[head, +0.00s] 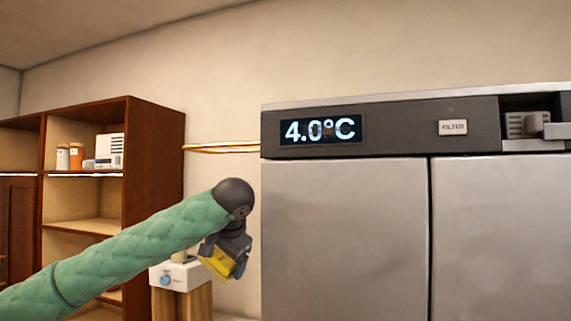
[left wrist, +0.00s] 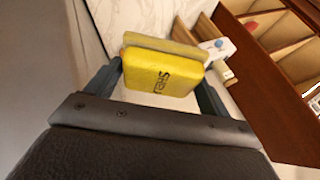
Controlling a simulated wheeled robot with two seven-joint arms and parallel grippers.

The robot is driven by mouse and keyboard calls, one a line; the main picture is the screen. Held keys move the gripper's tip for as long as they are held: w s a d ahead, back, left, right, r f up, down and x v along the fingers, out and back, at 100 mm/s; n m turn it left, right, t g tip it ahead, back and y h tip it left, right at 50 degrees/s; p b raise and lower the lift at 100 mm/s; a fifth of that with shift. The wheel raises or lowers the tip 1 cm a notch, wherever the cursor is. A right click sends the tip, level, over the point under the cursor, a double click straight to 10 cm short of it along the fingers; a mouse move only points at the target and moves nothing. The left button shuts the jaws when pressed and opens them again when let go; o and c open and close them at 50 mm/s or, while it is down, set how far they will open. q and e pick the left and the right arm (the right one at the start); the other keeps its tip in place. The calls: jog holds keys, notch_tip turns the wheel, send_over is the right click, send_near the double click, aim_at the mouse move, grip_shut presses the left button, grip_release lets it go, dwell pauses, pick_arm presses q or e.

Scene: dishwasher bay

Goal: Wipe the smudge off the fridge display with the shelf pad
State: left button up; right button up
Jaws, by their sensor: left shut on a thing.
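The fridge display (head: 320,130) is a dark panel reading 4.0°C, at the upper left of the fridge front. A faint brownish smudge (head: 328,130) lies over the middle of its digits. My left gripper (head: 224,258) is below and to the left of the display, apart from the fridge. It is shut on the yellow shelf pad (head: 217,264). In the left wrist view the pad (left wrist: 162,72) sits between the two fingers, with dark lettering on its face and a paler layer along its far side. My right gripper is in neither view.
The fridge (head: 345,240) has grey metal doors, a FILTER label (head: 453,127) and a recessed unit (head: 530,125) at right. A brown shelf unit (head: 150,190) with jars stands left. A white device (head: 178,275) on a wooden stand is just behind my gripper.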

pick_arm(q)
jog(key=s+d+r+m+t+h, duration=0.2)
jog(key=s+d+r+m, duration=0.15)
jog(key=r, duration=0.65)
jog(key=s+d+r+m+t+h, duration=0.1)
jog(key=s+d+r+m+h, duration=0.25)
jog(key=r, duration=0.65)
jog(key=s+d+r+m+t+h, duration=0.15)
jog(key=s+r+m, duration=0.3)
jog(key=r, duration=0.55)
jog(key=s+d+m+t+h, duration=0.2)
jog(key=s+d+m+h, duration=0.2)
jog(key=d+m+h, duration=0.35)
jog(key=shift+w+d+f+p, duration=0.1)
jog(key=shift+w+d+p, duration=0.1)
jog(key=shift+w, duration=0.8)
jog(key=shift+w+d+f+p, duration=0.1)
jog(key=shift+w+d+p, duration=0.05)
jog(key=shift+w, duration=0.8)
jog(key=shift+w+d+p, duration=0.15)
jog(key=shift+w+p, duration=0.05)
jog(key=shift+w, duration=0.8)
jog(key=shift+d, duration=0.1)
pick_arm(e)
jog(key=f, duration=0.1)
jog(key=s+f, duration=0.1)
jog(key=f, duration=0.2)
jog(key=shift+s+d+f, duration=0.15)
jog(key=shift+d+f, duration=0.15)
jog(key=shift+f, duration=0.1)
